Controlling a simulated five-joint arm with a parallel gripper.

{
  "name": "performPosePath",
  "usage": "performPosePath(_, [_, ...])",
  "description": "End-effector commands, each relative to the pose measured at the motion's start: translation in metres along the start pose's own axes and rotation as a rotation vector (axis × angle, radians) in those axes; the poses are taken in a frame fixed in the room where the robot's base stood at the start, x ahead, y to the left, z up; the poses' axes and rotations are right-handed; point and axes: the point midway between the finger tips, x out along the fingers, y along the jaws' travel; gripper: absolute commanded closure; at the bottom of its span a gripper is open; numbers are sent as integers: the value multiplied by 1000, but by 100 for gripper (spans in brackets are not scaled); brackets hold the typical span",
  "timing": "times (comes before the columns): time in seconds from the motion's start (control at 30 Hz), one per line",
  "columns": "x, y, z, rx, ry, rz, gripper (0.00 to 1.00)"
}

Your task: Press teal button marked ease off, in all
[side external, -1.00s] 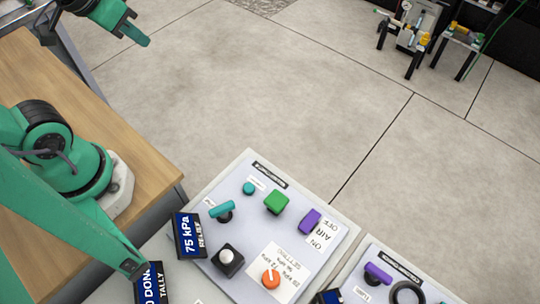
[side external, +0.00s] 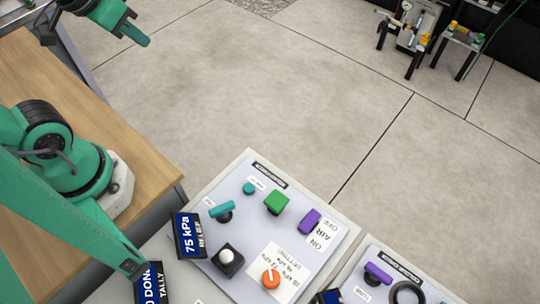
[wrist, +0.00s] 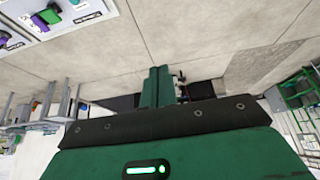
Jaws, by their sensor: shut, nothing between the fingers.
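A small round teal button (side external: 249,188) sits near the upper left of the grey control panel (side external: 240,170) in the side view. A teal lever-like control (side external: 222,208) stands just below and left of it. The small labels beside both are too small to read. My gripper (side external: 141,37) is at the top left of the side view, well away from the panel and above the floor. Its green fingers also show in the wrist view (wrist: 157,85), closed together and empty. The panel shows only partly at the top left of the wrist view.
The panel also carries a green square button (side external: 276,202), a purple switch (side external: 309,221), a white button (side external: 226,257) and an orange knob (side external: 271,279). A display (side external: 190,236) reads 75 kPa, relief. A tally display (side external: 150,284) is lower left. A second panel (side external: 405,272) is lower right.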

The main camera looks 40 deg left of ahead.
Motion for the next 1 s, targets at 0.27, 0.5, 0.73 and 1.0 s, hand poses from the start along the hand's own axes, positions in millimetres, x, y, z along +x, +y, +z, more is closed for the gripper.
performPosePath(0.27, [0, 0, 0, 0, 0, 0, 100])
performPosePath(0.5, [0, 1, -1, 0, -5, 2, 100])
performPosePath(0.73, [5, 7, -4, 1, -47, 13, 100])
performPosePath(1.0, [18, 24, -12, 3, -157, 33, 100])
